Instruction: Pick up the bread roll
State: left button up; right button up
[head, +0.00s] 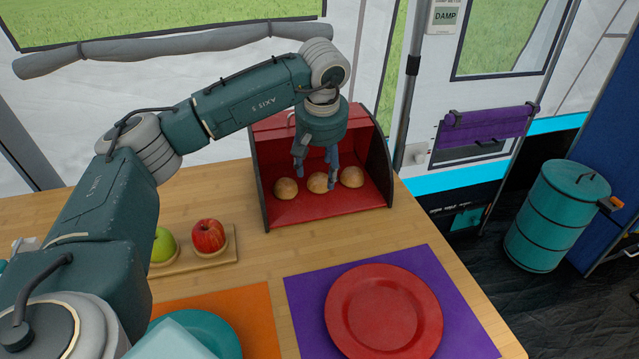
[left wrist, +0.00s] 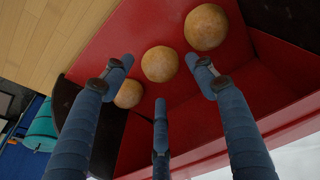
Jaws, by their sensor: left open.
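Three round, golden-brown bread rolls lie in a row on the red floor of an open bread box (head: 330,206) with dark side walls. In the head view they are the left roll (head: 286,189), the middle roll (head: 318,183) and the right roll (head: 352,177). My left gripper (head: 316,172) is open with its fingers pointing down over the middle roll. In the left wrist view the middle roll (left wrist: 160,64) lies between the spread fingers of the left gripper (left wrist: 158,82). I cannot tell whether any finger touches it. My right gripper is not in view.
A wooden board (head: 222,258) holds a red apple (head: 208,235) and a green apple (head: 163,245). A red plate (head: 383,311) lies on a purple mat (head: 457,318). A teal plate (head: 222,336) lies on an orange mat (head: 262,308). Bare tabletop (head: 255,256) lies before the box.

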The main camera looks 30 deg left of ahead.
aim_at(320, 176)
pick_arm(q)
jog(key=x, duration=0.4)
jog(key=shift+w+a+f, duration=0.15)
jog(key=shift+w+a, duration=0.1)
jog(key=shift+w, duration=0.1)
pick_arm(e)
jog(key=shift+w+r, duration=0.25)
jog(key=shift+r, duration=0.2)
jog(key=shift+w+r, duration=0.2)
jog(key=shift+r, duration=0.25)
pick_arm(q)
jog(key=shift+c, duration=0.5)
jog(key=c, duration=0.5)
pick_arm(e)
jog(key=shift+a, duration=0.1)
